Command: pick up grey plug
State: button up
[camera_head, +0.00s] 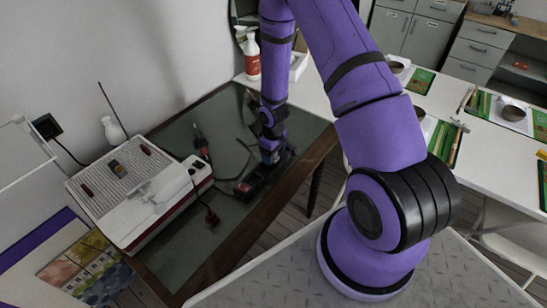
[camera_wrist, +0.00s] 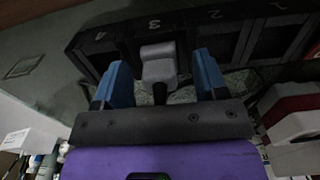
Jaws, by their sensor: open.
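The grey plug (camera_wrist: 158,65) shows in the wrist view, at the slot marked 3 of a black numbered holder (camera_wrist: 185,22). A dark stem or cable runs from the plug towards my gripper. My gripper (camera_wrist: 160,75) has its two blue fingers apart, one on each side of the plug, with visible gaps between. In the head view my gripper (camera_head: 270,153) points down over the black holder (camera_head: 249,189) on the dark green table top (camera_head: 230,125). The plug cannot be made out in the head view.
A white and red device (camera_head: 135,190) stands on the left of the green table. Loose dark cables and a small dark connector (camera_head: 211,217) lie nearby. A white table (camera_head: 480,145) with green trays is at the right.

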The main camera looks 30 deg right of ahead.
grip_shut()
jog(key=shift+r, duration=0.15)
